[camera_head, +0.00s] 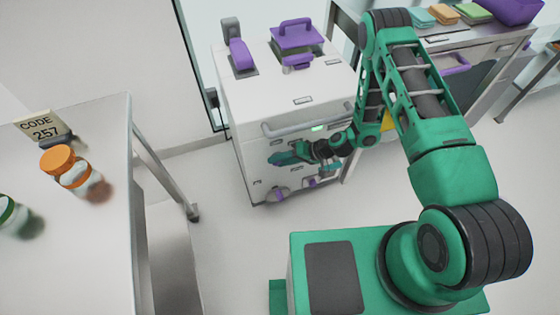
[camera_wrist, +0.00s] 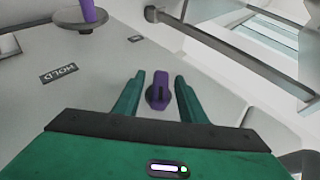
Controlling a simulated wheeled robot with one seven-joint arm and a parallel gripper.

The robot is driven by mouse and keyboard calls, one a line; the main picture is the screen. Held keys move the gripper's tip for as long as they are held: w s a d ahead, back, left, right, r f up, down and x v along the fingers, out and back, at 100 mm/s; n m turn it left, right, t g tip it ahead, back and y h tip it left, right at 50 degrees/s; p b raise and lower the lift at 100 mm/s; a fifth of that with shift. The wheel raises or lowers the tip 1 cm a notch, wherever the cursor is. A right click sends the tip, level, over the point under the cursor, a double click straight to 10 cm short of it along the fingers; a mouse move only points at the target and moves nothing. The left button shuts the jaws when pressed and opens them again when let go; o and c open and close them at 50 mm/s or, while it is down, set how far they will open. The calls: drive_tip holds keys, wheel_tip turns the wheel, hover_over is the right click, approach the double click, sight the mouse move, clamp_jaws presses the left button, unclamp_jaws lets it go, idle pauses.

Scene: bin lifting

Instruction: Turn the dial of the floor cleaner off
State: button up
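The floor cleaner (camera_head: 285,100) is a white boxy machine with purple parts, standing on the floor past my base. In the wrist view, a purple dial (camera_wrist: 158,92) on a dark round base sits on its pale panel. My gripper (camera_wrist: 157,85) is open, with one green finger on each side of the dial. I see a gap at both sides and cannot tell contact or depth. In the head view, my gripper (camera_head: 277,158) is low at the machine's front, and the dial there is hidden or too small to make out.
A grey bar handle (camera_head: 305,120) crosses the machine's front above my gripper. A second purple part on a grey disc (camera_wrist: 85,20) shows in the wrist view. A white table (camera_head: 85,170) with bottles stands at left. A metal bench (camera_head: 470,65) stands at right. Floor between is clear.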

clamp_jaws()
drive_tip(key=shift+h, duration=0.3)
drive_tip(key=shift+a+r+n+t+h, duration=0.15)
drive_tip(key=shift+n+t+h, duration=0.2)
drive_tip(key=shift+h, duration=0.75)
drive_tip(key=n+h, duration=0.1)
drive_tip(key=h, duration=0.2)
drive_tip(key=shift+a+t, duration=0.15)
drive_tip(key=shift+t, duration=0.1)
drive_tip(key=h, duration=0.2)
drive_tip(key=shift+t+h, duration=0.3)
drive_tip(key=shift+n+h, duration=0.25)
drive_tip(key=shift+h, duration=0.15)
drive_tip(key=shift+d, duration=0.2)
